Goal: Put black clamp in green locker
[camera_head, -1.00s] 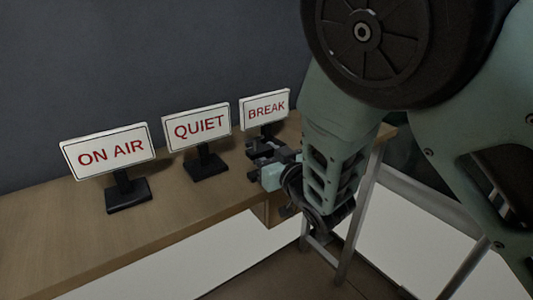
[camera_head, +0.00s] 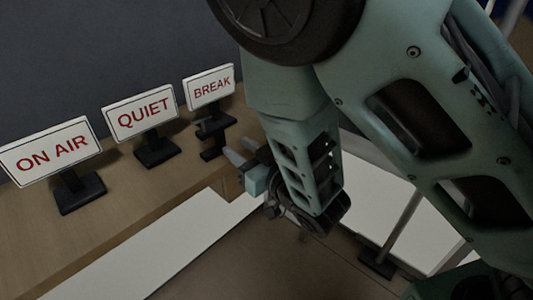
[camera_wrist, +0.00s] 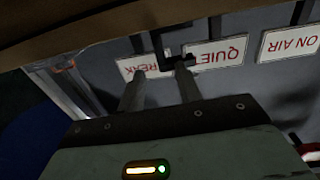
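The black clamp (camera_head: 213,127) is at the table's edge, just in front of the BREAK sign. In the wrist view, what looks like the same dark clamp (camera_wrist: 178,60) shows just beyond my fingertips, close to one of them. My gripper (camera_head: 238,148) is to the right of the clamp in the head view. Its two fingers are apart, with nothing seen between them, also in the wrist view (camera_wrist: 160,73). I cannot make out a green locker in either view.
The wooden table (camera_head: 120,215) carries an ON AIR sign (camera_head: 45,152), a QUIET sign (camera_head: 138,112) and a BREAK sign (camera_head: 208,86) in a row by the dark wall. Brown floor (camera_head: 270,265) lies below.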

